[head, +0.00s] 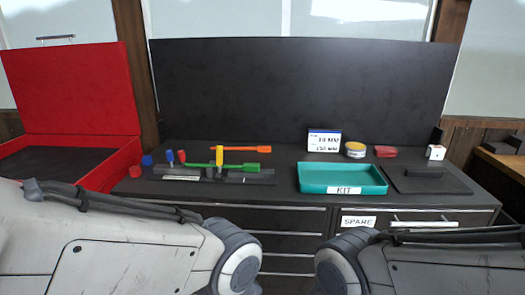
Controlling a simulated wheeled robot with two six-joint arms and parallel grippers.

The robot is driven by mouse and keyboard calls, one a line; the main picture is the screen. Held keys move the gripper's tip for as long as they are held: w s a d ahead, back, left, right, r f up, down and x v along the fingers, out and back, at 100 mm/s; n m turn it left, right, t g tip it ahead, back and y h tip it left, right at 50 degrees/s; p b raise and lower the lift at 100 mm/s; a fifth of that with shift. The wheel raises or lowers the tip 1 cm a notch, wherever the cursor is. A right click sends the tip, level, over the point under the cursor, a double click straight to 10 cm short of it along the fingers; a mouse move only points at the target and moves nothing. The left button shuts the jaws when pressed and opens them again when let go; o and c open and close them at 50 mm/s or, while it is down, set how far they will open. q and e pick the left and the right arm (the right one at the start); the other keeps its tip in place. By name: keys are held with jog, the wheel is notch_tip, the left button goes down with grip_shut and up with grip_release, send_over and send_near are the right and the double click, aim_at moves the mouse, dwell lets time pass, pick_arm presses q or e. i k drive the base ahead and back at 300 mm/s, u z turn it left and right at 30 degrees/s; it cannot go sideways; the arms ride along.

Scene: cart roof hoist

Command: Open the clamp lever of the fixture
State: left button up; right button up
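A low dark fixture (232,180) appears to sit on the black workbench, left of centre. An upright yellow piece (220,157) stands in its area, but I cannot tell whether it is the clamp lever or whether the clamp is open. A long green tool (245,168) lies beside the yellow piece, and an orange one (252,149) lies behind. My two arms cross the lower left and lower right, in front of the bench. Neither gripper shows.
Small blue and red pieces (182,156) stand left of the fixture. A teal tray labelled KIT (343,191) sits right of centre. An open red case (128,160) is at left.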

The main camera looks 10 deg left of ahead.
aim_at(219, 149)
jog(key=i, duration=1.15)
jog(key=u, duration=0.65)
